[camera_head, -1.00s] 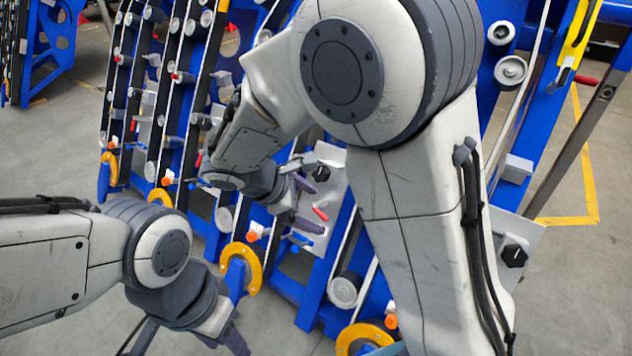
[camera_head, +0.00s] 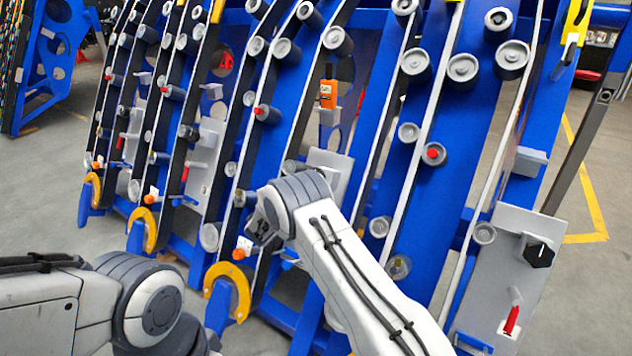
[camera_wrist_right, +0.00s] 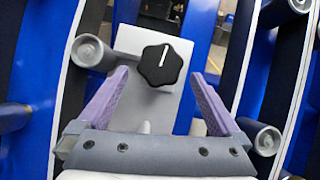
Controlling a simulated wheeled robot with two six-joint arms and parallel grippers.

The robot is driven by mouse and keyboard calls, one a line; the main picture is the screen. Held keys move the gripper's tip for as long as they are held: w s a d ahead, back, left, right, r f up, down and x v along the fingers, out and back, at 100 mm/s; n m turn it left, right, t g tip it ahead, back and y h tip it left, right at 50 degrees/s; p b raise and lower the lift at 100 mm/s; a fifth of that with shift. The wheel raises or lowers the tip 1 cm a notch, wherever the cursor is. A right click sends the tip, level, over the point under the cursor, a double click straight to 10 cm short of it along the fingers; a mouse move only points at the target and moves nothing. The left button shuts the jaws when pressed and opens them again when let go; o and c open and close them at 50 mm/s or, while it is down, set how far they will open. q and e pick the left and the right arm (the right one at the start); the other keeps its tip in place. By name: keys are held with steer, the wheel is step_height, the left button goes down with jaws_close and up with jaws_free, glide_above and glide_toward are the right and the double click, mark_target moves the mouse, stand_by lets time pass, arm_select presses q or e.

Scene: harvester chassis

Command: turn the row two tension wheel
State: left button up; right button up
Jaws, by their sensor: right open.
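A black lobed tension wheel (camera_wrist_right: 160,66) with a white pointer line sits on a light grey plate (camera_wrist_right: 145,112) in the right wrist view. The line points nearly straight up. My right gripper (camera_wrist_right: 160,74) is open, with purple fingers on either side of the wheel and gaps between them. Whether the fingertips reach its depth, I cannot tell. In the head view my right arm hides that gripper and wheel; part of a light plate (camera_head: 330,168) shows above the arm. My left forearm is at lower left; its gripper is outside the frame.
Another plate (camera_head: 487,290) at right carries a black wheel (camera_head: 538,252) and a red lever (camera_head: 511,318). Grey rollers (camera_wrist_right: 90,50) and (camera_wrist_right: 267,138) flank the gripper. Blue frames and an orange device (camera_head: 328,94) stand behind. Floor is free at left.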

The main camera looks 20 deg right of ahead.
steer(key=x, duration=0.5)
steer(key=shift+w+d+b, duration=0.1)
steer(key=shift+b, duration=0.2)
steer(key=shift+f, duration=0.1)
steer(key=c, duration=1.3)
